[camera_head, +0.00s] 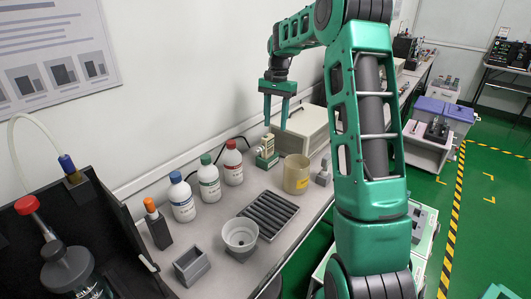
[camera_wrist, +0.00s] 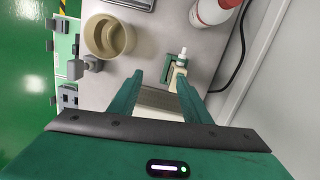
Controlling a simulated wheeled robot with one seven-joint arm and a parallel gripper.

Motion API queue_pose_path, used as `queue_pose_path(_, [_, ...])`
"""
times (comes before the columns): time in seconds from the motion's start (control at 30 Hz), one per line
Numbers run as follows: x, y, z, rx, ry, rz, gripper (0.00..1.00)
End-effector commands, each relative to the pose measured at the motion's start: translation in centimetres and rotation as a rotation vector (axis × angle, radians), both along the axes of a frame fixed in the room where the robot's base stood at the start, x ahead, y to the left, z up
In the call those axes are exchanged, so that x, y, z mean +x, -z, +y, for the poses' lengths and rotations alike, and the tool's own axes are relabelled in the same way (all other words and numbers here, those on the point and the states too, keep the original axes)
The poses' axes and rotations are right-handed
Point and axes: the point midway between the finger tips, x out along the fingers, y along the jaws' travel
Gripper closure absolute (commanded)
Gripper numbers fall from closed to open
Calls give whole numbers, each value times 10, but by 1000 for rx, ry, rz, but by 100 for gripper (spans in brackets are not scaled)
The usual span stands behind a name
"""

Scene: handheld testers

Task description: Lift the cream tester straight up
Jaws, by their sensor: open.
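The cream tester (camera_head: 267,143) stands upright in a green holder (camera_head: 267,161) on the bench, near the wall. In the wrist view the tester (camera_wrist: 181,65) shows its pale tip, beside the green holder (camera_wrist: 168,70). My gripper (camera_head: 275,126) is open and empty, pointing down above and close to the tester. In the wrist view my gripper (camera_wrist: 159,74) has its fingers spread, and the tester appears near the right fingertip, which overlaps its lower part. I cannot tell whether they touch.
A beige pot (camera_head: 296,174) stands right of the holder, with a small grey stand (camera_head: 323,174) beyond it. A red-capped bottle (camera_head: 232,165) is close on the left. A large cream box (camera_head: 302,130) stands behind. A dark ribbed tray (camera_head: 267,214) lies in front.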

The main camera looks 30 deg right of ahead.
Motion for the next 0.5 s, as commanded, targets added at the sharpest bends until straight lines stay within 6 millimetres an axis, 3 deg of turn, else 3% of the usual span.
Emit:
queue_pose_path(0.1, [27,17,-7,27,50,1,56])
queue_pose_path(0.2, [40,25,-10,44,79,1,56])
queue_pose_path(0.5, [49,51,-10,57,105,2,56])
